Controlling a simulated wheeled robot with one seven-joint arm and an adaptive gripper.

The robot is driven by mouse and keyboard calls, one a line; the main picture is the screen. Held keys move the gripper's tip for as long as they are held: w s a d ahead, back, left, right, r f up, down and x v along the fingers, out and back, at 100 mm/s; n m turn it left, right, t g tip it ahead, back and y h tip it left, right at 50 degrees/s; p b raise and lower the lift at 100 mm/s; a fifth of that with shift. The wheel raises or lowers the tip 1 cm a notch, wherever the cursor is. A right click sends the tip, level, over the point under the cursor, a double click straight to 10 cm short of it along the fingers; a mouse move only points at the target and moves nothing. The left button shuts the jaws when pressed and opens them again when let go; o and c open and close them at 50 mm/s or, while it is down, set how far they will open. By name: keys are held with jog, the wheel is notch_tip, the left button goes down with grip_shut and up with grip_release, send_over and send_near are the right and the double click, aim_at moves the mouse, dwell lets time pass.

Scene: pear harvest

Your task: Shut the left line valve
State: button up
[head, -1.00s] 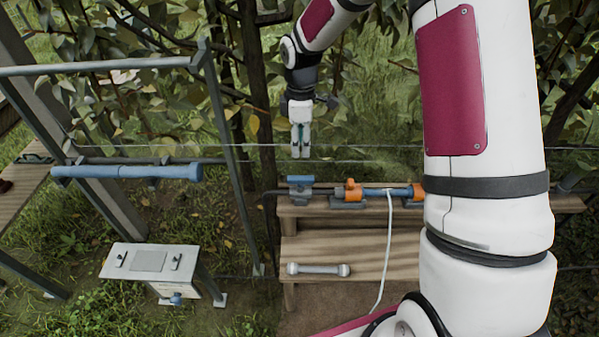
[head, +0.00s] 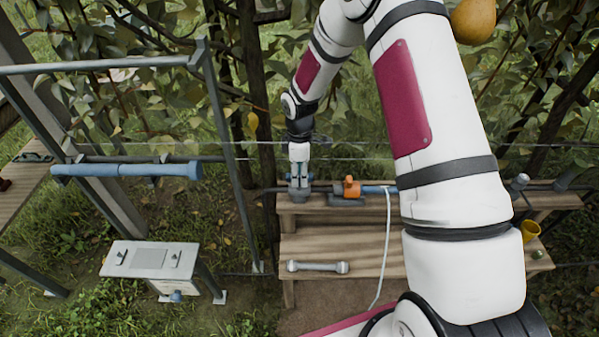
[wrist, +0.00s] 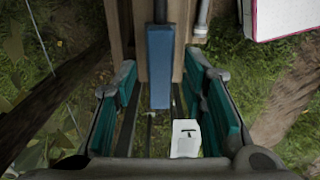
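The left line valve shows in the wrist view as a blue bar-shaped handle (wrist: 159,66) in line with a dark pipe, at the end of the bench. It lies between the teal finger pads of my gripper (wrist: 162,95), with a visible gap on each side. In the head view my gripper (head: 299,192) points down over the left end of the bench's upper shelf and hides most of the valve. The fingers are apart, and I see no contact with the handle. Its height above the handle is hard to tell.
An orange fitting (head: 351,187) on a blue pipe sits just right of my gripper. A white hose (head: 386,245) hangs from the line. A grey bar with round ends (head: 317,266) lies on the lower shelf (head: 370,250). A white-topped stand (head: 150,259) and metal frame (head: 228,150) are left.

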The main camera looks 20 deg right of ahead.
grip_shut()
jog(key=shift+m, duration=0.4)
jog(key=m+b, duration=0.1)
jog(key=m, duration=0.2)
jog(key=shift+m, duration=0.3)
jog(key=m+b, duration=0.1)
jog(key=m, duration=0.3)
jog(key=shift+m, duration=0.3)
jog(key=m+b, duration=0.1)
jog(key=m, duration=0.3)
jog(key=shift+m, duration=0.3)
jog(key=shift+m+b, duration=0.3)
jog(key=shift+m, duration=1.8)
